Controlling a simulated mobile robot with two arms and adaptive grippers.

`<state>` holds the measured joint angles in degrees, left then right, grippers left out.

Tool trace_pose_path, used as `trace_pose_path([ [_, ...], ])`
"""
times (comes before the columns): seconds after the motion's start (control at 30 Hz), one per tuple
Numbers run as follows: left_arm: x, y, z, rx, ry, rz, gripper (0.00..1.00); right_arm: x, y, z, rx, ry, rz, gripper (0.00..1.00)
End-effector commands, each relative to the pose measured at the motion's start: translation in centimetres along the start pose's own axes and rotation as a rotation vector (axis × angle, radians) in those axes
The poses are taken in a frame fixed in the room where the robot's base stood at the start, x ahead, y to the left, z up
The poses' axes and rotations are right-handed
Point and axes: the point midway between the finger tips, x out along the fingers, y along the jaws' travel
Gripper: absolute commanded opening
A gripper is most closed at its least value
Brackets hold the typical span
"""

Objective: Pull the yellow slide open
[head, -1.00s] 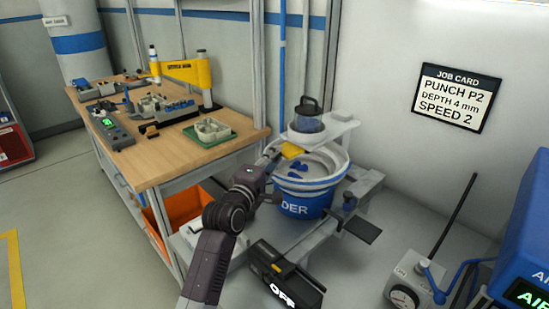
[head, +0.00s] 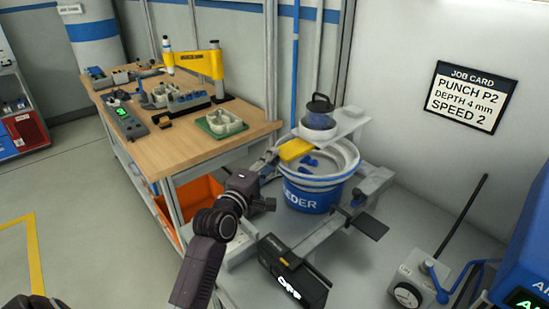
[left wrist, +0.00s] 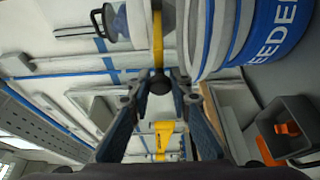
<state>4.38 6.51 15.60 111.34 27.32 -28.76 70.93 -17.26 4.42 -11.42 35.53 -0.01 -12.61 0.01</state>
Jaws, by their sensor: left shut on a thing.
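The yellow slide (head: 296,149) sticks out to the left from under the clear hopper with a dark lid (head: 318,113), above the white and blue feeder bowl (head: 318,197). In the left wrist view the slide is a thin yellow bar (left wrist: 157,38) with a round dark knob (left wrist: 159,83) at its near end. My left gripper (head: 271,158) is at the slide's outer end. Its fingers (left wrist: 160,92) are on both sides of the knob and shut on it. Blue parts (head: 309,163) lie in the bowl. My right gripper is not in view.
A wooden workbench (head: 190,150) with a green tray (head: 222,124) stands left of the feeder, an orange bin (head: 200,198) below it. A black OFF box (head: 290,272) stands in front. A gauge unit (head: 415,280) is at right. Floor at left is clear.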

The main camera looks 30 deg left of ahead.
Motion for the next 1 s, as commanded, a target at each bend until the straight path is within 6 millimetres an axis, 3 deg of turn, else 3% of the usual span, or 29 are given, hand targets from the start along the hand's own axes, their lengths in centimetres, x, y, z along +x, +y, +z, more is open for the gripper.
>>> trace_pose_path([
  [0.03,-0.1,-0.4,0.0,0.001,0.001,-0.008,0.00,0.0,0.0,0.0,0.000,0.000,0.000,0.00],
  [0.07,-0.1,-0.4,0.0,0.001,0.001,-0.009,0.21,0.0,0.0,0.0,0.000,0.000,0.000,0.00],
  [0.2,-0.1,-0.4,-0.1,0.001,0.001,-0.007,0.36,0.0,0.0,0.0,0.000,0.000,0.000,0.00],
  [0.57,-0.5,-0.3,0.0,0.000,0.001,-0.005,0.36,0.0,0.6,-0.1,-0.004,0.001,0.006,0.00],
  [0.67,-1.6,-0.3,0.0,0.000,0.001,-0.005,0.36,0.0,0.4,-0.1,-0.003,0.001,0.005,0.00],
  [1.0,-8.3,-0.3,-0.1,0.001,0.002,-0.008,0.36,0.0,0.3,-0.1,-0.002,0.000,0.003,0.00],
])
